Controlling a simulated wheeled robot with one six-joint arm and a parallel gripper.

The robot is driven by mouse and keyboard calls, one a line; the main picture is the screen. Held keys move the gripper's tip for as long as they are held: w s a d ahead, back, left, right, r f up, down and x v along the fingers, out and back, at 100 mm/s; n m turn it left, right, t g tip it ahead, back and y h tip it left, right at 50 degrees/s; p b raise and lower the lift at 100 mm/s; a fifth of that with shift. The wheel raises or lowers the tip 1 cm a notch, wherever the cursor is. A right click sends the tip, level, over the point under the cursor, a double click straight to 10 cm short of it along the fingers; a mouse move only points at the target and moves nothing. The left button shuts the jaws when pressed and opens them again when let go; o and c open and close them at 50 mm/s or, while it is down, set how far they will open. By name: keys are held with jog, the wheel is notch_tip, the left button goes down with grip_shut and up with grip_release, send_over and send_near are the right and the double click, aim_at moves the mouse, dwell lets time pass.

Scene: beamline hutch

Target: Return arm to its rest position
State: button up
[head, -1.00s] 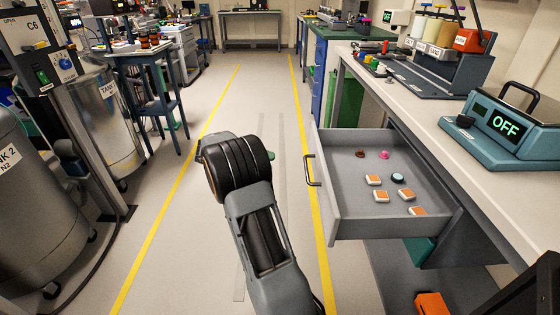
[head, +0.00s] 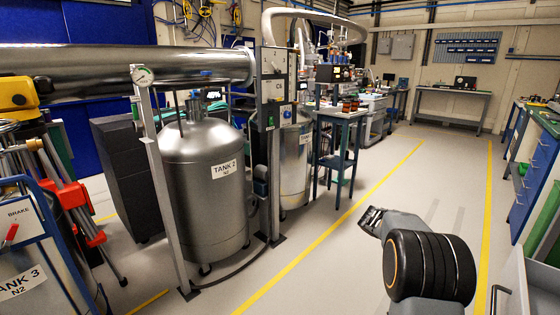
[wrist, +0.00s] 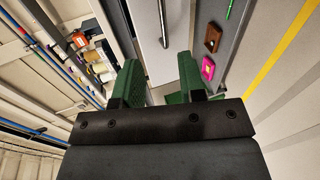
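My gripper (wrist: 158,82) shows in the wrist view with its two green-padded fingers apart. Nothing is between them. Beyond the fingers is a pale panel with a long bar handle (wrist: 163,22). In the head view my arm is folded at the lower right, above the floor. Its dark end points left toward the aisle, and the fingers cannot be made out there. The arm appears clear of everything around it.
An open drawer (head: 512,289) is cut off at the right edge. Tank 2 (head: 205,190) and a blue-legged table (head: 338,150) stand left of the yellow-lined aisle (head: 400,190). A pink item (wrist: 208,68) and a brown one (wrist: 212,38) lie on a grey surface.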

jog(key=s+a+r+n+t+y+p, duration=0.3)
jog(key=a+r+t+p, duration=0.1)
jog(key=a+r+p, duration=0.5)
jog(key=s+a+r+n+t+y+p, duration=0.3)
jog(key=s+a+r+t+y+p, duration=0.1)
jog(key=a+r+p, duration=0.4)
jog(key=s+a+r+n+t+y+p, duration=0.2)
jog(key=a+r+t+p, duration=0.4)
jog(key=a+r+p, duration=0.3)
notch_tip(320, 180, up, 2)
jog(key=shift+s+a+n+y+p, duration=0.35)
jog(key=shift+s+y+p, duration=0.35)
jog(key=shift+s+p, duration=0.4)
jog(key=shift+w+d, duration=0.1)
jog(key=shift+d, duration=0.05)
